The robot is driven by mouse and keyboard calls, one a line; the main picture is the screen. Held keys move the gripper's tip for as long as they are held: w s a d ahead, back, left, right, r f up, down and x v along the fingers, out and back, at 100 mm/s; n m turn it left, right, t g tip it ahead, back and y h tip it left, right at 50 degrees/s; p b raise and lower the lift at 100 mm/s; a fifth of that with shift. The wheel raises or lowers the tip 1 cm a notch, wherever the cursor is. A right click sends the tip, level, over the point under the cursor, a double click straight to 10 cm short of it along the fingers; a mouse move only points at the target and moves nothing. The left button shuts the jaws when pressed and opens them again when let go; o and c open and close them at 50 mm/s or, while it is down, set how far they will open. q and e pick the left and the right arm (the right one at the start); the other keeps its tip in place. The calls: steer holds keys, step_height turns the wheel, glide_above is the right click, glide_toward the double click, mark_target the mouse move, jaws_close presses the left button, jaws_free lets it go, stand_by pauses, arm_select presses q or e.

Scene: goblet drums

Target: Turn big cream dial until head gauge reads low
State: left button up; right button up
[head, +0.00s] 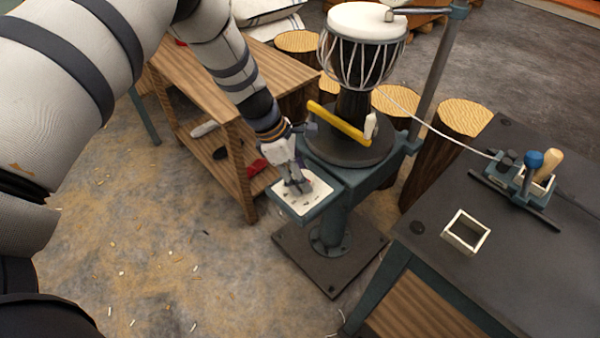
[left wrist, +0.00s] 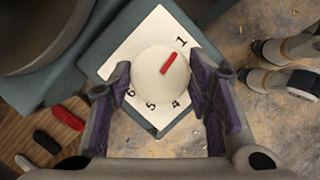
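The big cream dial (left wrist: 162,73) is a round knob with a red pointer mark on a white numbered plate (left wrist: 118,62). The mark points up and right, toward the 1; the 4, 5 and 6 also show. In the head view the plate (head: 322,188) sits on the drum stand, with the knob hidden under my left gripper (head: 297,186). In the left wrist view my left gripper (left wrist: 160,88) is open, one purple-padded finger on each side of the knob, with slight gaps showing. The goblet drum (head: 362,48) stands behind. I cannot make out a head gauge reading.
A yellow bar (head: 338,122) crosses the stand just behind the dial. A wooden bench (head: 225,72) stands to the left. A dark table (head: 500,240) at right holds a small white square frame (head: 465,231) and tools. Log stumps stand behind.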

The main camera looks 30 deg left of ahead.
arm_select(q)
steer(key=shift+c, duration=0.8)
steer(key=shift+f, duration=0.1)
arm_select(e)
steer(key=shift+s+f, duration=0.1)
steer(key=shift+f, duration=0.05)
arm_select(q)
steer(key=m+g+b, duration=0.1)
steer(key=m, duration=0.2)
steer(key=shift+f+b, duration=0.15)
steer(key=shift+b, duration=0.15)
steer(key=shift+w+m+g+b, duration=0.15)
steer(key=shift+m+g+b, duration=0.8)
steer(key=shift+m, duration=1.35)
arm_select(e)
steer(key=shift+g, duration=0.7)
steer(key=shift+s+f, duration=1.65)
steer(key=shift+f, duration=0.1)
arm_select(q)
steer(key=shift+r, duration=0.2)
steer(key=o, duration=1.1)
steer(key=shift+o, duration=0.2)
